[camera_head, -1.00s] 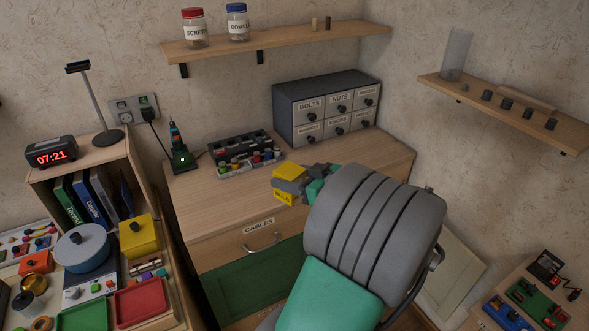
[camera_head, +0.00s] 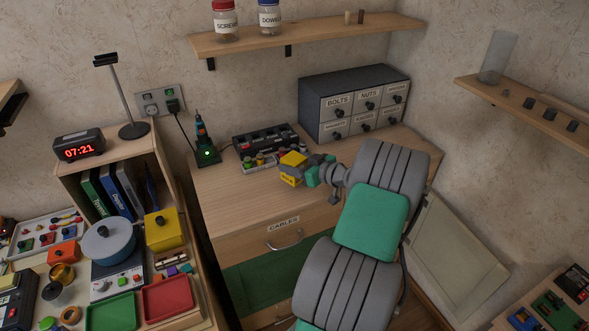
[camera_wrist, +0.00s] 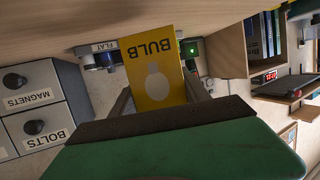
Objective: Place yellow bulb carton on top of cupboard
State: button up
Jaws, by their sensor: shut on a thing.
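The yellow bulb carton (camera_head: 293,159) is held over the wooden top of the cupboard (camera_head: 235,202), close to the parts tray. In the wrist view the carton (camera_wrist: 153,65) shows its BULB label upside down. My gripper (camera_head: 291,170) is shut on the carton, with a grey finger across its near side. In the wrist view the fingers of my gripper (camera_wrist: 158,92) lie on both sides of it. The cupboard has a drawer marked CABLES and a green front below. I cannot tell whether the carton touches the top.
The parts tray (camera_head: 265,139) and a grey drawer cabinet (camera_head: 323,91) stand at the back of the cupboard top. A soldering-type tool (camera_head: 204,145) stands at its back left corner. A shelf with jars (camera_head: 306,34) hangs above. The front left of the top is clear.

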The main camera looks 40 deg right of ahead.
jog(key=f, duration=0.1)
jog(key=f+p, duration=0.1)
jog(key=f, duration=0.1)
jog(key=shift+w+d+f, duration=0.15)
jog(key=shift+w+f, duration=0.1)
jog(key=shift+f, duration=0.1)
jog(key=shift+f, duration=0.15)
jog(key=o, duration=1.4)
jog(key=shift+s+r, duration=0.2)
jog(key=shift+r, duration=0.1)
jog(key=b+v, duration=0.2)
jog(key=v, duration=0.9)
jog(key=shift+s, duration=0.35)
